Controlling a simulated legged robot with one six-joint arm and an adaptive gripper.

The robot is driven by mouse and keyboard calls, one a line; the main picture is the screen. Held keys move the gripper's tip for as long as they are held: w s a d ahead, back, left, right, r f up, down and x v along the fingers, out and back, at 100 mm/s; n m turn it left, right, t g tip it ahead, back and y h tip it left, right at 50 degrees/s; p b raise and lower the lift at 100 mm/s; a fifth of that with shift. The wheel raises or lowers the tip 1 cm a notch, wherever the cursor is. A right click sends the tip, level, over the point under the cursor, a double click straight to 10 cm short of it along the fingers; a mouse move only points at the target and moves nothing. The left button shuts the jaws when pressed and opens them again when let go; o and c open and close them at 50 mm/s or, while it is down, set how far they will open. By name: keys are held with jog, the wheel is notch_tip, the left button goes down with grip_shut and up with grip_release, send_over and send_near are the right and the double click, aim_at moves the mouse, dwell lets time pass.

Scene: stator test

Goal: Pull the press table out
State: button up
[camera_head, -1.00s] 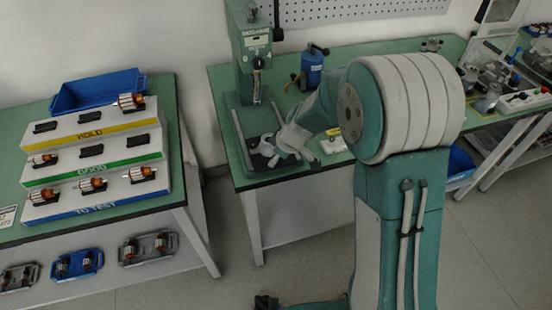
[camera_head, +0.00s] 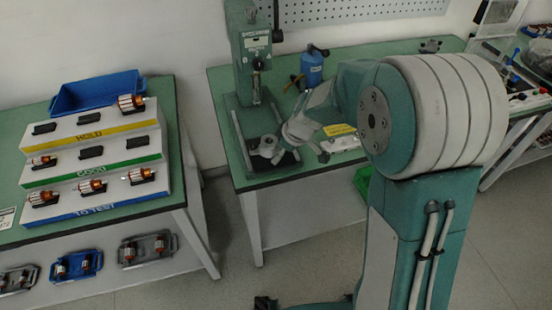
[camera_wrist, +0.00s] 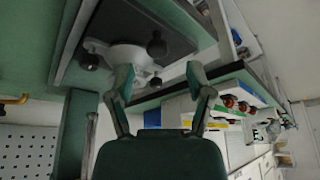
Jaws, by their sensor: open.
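The green press (camera_head: 255,60) stands on the middle bench. At its foot is the press table, a dark plate (camera_head: 288,163) with a pale round fixture (camera_head: 267,146) on it. In the wrist view, the plate (camera_wrist: 150,22) and the pale fixture (camera_wrist: 127,57) with dark knobs lie just beyond my fingers. My gripper (camera_wrist: 160,78) is open, its two fingers apart with nothing clearly between them. In the head view, my gripper (camera_head: 308,143) is beside the fixture, on its right; the fingertips are hard to make out. I cannot tell whether they touch anything.
A blue can (camera_head: 312,68) and a yellow-topped box (camera_head: 340,138) stand on the bench near my arm. The left bench holds a stepped rack (camera_head: 95,150) with several rotors and a blue bin (camera_head: 98,92). A green crate (camera_head: 363,180) is below. Floor between benches is clear.

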jog(key=v, duration=0.7)
jog(key=shift+s, duration=0.1)
jog(key=s+d+r+m+t+h, duration=0.1)
jog(key=s+d+r+m, duration=0.2)
jog(key=s, duration=0.4)
jog(key=s+d+r+m+t+h, duration=0.1)
jog(key=s+d+r+m, duration=0.3)
jog(key=s, duration=0.4)
jog(key=s+d+r+m+t+h, duration=0.1)
jog(key=s+d+r+m, duration=0.2)
jog(key=s, duration=0.5)
jog(key=shift+s+d+r+m+t+h, duration=0.35)
jog(key=shift+r+m, duration=0.2)
jog(key=shift+m, duration=0.55)
